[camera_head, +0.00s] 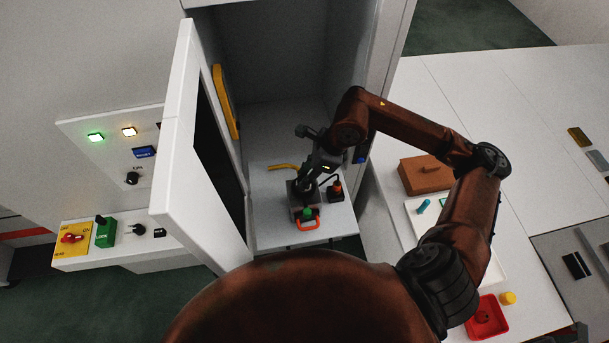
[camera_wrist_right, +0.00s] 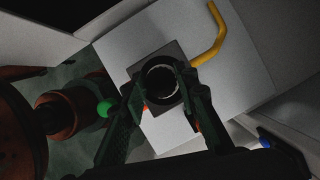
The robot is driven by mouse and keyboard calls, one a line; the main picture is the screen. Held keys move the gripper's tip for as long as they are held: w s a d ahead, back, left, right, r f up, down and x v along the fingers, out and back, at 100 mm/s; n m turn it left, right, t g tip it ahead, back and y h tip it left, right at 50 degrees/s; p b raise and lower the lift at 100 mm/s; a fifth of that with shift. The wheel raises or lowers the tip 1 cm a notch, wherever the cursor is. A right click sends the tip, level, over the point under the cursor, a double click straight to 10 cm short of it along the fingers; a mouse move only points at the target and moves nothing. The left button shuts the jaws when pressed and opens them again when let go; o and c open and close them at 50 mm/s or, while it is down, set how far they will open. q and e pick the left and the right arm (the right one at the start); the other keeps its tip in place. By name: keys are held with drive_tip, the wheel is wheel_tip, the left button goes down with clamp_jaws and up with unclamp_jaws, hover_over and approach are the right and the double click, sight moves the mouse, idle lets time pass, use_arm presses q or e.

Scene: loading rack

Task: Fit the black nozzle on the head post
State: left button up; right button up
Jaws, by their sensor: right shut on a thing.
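My right gripper (camera_head: 303,183) reaches down inside the open cabinet, over a dark grey square block on the shelf. In the right wrist view its two fingers (camera_wrist_right: 162,88) are shut on the black nozzle (camera_wrist_right: 164,97), a round dark ring seen end-on. The nozzle overlaps the grey block (camera_wrist_right: 138,70) in that view. Whether it touches the block or hangs above it I cannot tell. The head post is hidden behind the nozzle and the fingers. In the head view the gripper covers the nozzle. My left gripper is in neither view.
The block has a green knob (camera_head: 307,212) and an orange handle (camera_head: 307,225). A yellow bent bar (camera_head: 283,167) and an orange-black piece (camera_head: 337,190) are near it. The cabinet door (camera_head: 178,130) stands open at left. A table (camera_head: 520,90) with a brown box (camera_head: 424,174) is at right.

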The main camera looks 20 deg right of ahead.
drive_tip(key=shift+f, duration=0.1)
drive_tip(key=o, duration=1.2)
drive_tip(key=v, duration=1.2)
